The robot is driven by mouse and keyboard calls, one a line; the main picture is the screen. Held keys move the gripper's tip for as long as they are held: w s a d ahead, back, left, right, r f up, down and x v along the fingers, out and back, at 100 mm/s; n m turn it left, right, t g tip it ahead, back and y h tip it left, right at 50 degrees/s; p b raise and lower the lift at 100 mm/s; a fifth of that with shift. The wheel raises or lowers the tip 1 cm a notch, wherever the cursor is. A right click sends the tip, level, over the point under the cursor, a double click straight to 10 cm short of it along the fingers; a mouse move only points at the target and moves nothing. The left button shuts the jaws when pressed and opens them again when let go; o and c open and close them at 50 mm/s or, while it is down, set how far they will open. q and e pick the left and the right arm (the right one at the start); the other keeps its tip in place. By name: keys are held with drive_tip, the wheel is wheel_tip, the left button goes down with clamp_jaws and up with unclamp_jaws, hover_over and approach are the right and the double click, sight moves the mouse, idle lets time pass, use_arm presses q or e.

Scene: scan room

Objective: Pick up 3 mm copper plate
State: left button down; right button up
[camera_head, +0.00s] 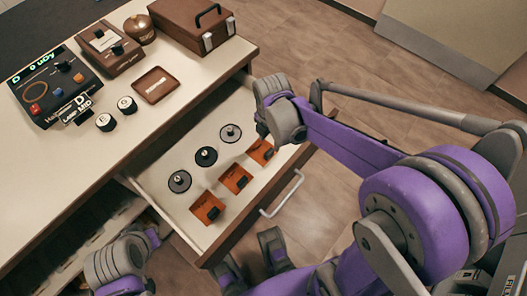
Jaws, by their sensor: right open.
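Three square copper plates with dark grips lie in a row in the open drawer: a near one (201,210), a middle one (231,184) and a far one (258,156). Their thicknesses are too small to tell, so I cannot say which is 3 mm. My right gripper (250,259) is open and empty at the bottom of the view, its grey fingers spread apart, in front of the drawer and clear of the plates.
Three round dark discs (206,156) lie behind the plates in the drawer (230,105). The drawer has a pale front handle (284,196). The desk (60,170) holds a control box (55,85), a brown case (193,24), a small tray (155,84) and two knobs (106,122).

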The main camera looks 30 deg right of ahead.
sight(269, 152)
wheel_tip(269, 152, down, 3)
drive_tip(key=shift+w+r, duration=0.1)
drive_tip(key=shift+f+b, duration=0.4)
drive_tip(key=shift+f, duration=0.15)
wheel_tip(269, 152, down, 5)
drive_tip(key=shift+r+b, duration=0.1)
drive_tip(key=shift+b, duration=0.65)
clamp_jaws()
drive_tip(key=shift+d, duration=0.1)
